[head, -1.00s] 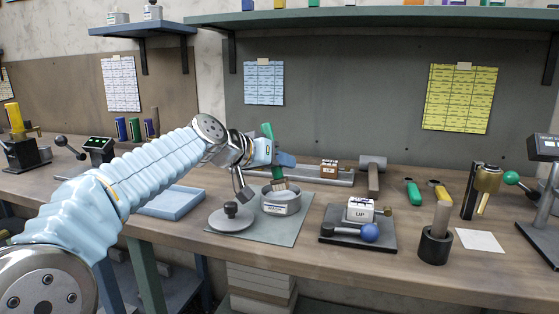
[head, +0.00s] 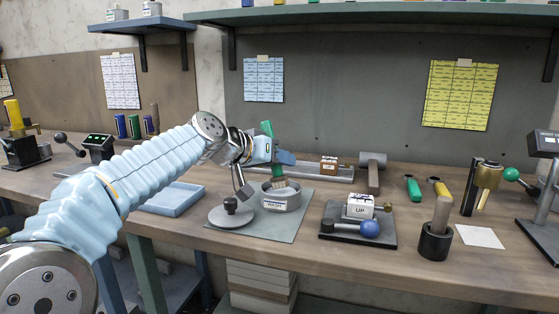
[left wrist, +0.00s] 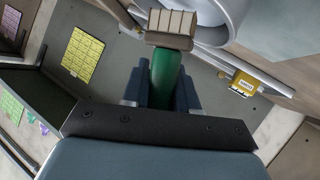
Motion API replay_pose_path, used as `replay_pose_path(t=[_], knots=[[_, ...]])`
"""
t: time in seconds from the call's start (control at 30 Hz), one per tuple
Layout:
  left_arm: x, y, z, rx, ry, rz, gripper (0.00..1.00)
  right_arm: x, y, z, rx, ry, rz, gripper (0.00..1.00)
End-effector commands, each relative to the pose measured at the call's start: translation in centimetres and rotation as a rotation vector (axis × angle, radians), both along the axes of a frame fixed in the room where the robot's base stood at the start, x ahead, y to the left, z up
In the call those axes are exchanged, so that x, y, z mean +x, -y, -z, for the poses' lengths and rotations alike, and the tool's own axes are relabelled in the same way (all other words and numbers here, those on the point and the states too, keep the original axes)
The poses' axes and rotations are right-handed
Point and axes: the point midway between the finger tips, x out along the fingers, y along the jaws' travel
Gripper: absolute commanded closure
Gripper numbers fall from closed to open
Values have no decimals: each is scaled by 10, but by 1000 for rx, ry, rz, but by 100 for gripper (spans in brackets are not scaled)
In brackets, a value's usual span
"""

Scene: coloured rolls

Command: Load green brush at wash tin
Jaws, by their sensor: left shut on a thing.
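My left gripper (head: 276,157) is shut on the handle of the green brush (head: 267,130). The brush is roughly upright with its pale bristles down, at the mouth of a round grey tin (head: 275,203). I cannot tell whether the bristles touch the inside of the tin. The tin's label is too small to read surely. In the left wrist view the green handle (left wrist: 165,72) sits between the blue fingers (left wrist: 162,92), and the tin (left wrist: 228,18) shows beside the bristles. My right gripper is not in view.
The tin stands on a grey-green mat (head: 289,229), with a round knobbed lid (head: 231,215) at its left. A black plate (head: 350,236) with a white block and blue-knobbed lever is to the right. A blue tray (head: 172,199) lies left. A hammer (head: 373,165) lies behind.

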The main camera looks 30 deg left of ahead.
Motion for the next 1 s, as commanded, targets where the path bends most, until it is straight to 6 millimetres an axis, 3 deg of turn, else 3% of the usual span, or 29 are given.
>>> replay_pose_path(t=[1.0], knots=[[0,0,7,0,-1,1,100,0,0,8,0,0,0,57]])
